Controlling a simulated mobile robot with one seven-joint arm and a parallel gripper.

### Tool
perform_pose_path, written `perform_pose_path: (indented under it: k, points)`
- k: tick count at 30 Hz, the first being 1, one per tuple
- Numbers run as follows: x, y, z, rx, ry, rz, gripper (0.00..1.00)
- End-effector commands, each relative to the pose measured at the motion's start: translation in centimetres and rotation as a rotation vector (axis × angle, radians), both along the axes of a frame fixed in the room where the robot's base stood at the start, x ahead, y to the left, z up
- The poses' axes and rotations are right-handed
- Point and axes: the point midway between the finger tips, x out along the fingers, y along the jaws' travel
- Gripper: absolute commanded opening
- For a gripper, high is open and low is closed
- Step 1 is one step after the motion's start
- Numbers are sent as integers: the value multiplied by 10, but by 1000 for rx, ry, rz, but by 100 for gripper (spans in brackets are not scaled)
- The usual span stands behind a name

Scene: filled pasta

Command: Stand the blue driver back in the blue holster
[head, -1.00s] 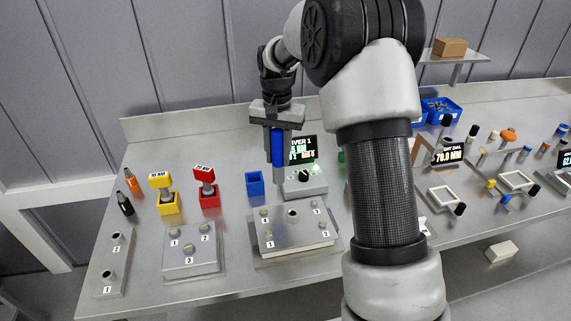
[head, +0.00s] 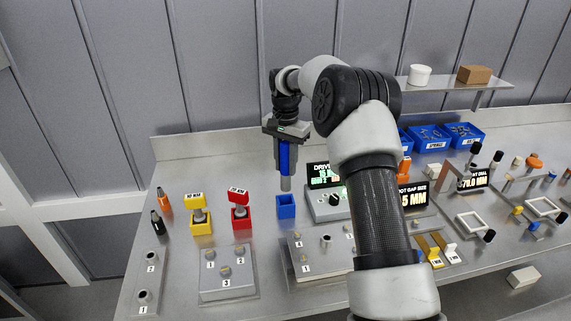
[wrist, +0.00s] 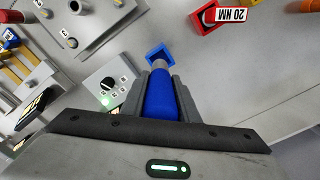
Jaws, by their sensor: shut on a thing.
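My gripper (head: 284,152) is shut on the blue driver (head: 284,159), which hangs upright with its grey tip pointing down. The blue holster (head: 286,207) is an open-topped box on the bench, just below the driver's tip. In the wrist view the driver (wrist: 160,98) lies between the two grey fingers and its tip overlaps the holster (wrist: 160,54) in the picture. In the head view the tip appears a little above the holster's opening. I cannot tell whether it is exactly centred.
The red holster (head: 241,218) with its driver stands left of the blue one, and the yellow holster (head: 201,222) farther left. A controller box with a knob (head: 326,204) is close on the right. A metal plate block (head: 318,270) is in front.

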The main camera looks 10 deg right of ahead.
Motion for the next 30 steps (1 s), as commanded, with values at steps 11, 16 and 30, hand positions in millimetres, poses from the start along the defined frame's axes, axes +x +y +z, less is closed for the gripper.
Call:
perform_pose_path:
  k: [11,16,30]
  points:
    - [0,1,-10,0,-1,0,0]
    - [0,1,-23,0,-1,1,0]
    - [0,1,-34,1,-2,1,0]
